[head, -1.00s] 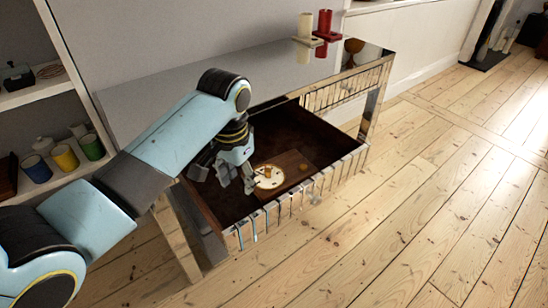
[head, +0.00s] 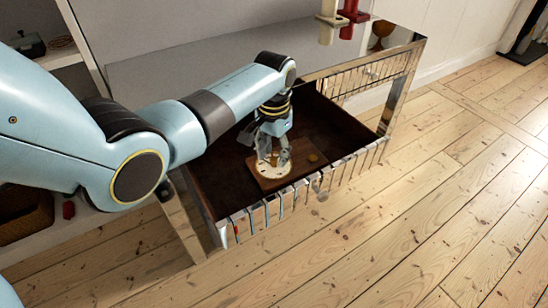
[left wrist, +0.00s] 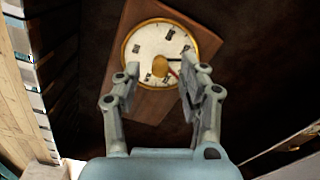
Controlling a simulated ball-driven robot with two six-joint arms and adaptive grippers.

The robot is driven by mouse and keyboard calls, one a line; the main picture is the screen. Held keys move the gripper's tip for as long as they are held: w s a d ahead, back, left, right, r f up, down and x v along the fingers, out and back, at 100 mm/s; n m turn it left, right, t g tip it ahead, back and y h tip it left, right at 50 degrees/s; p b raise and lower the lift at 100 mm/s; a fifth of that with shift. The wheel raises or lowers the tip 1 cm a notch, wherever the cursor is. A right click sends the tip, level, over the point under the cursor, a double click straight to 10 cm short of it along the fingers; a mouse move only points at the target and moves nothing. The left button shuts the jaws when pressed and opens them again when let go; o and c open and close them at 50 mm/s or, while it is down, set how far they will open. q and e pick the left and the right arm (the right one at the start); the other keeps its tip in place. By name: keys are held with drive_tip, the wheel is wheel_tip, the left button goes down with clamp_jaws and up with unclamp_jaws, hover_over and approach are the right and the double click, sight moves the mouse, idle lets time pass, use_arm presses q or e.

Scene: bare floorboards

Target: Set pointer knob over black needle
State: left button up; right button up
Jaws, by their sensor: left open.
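A round dial (head: 270,173) with a white face and brass rim sits on a brown wooden board (head: 298,174) inside the open drawer. In the left wrist view the dial (left wrist: 143,50) shows dark marks, a brass pointer knob (left wrist: 160,66) low on its face, a thin black needle (left wrist: 174,60) and a short red mark beside the knob. My left gripper (head: 273,157) is open and points down over the dial. In the left wrist view its fingers (left wrist: 158,76) stand on either side of the knob, apart from it. My right gripper is not in view.
The drawer's mirrored front (head: 300,194) and dark side walls surround the board. A grey tabletop (head: 210,62) lies behind, with cream (head: 328,22) and red (head: 352,18) holders. The floor at right is clear.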

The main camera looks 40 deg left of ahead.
use_arm(q)
drive_tip(key=shift+f, duration=0.55)
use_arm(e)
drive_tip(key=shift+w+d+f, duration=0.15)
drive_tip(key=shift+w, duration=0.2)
use_arm(q)
drive_tip(key=shift+c, duration=0.2)
clamp_jaws()
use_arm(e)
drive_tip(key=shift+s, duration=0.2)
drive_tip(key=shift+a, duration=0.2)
use_arm(q)
drive_tip(key=shift+r, duration=0.1)
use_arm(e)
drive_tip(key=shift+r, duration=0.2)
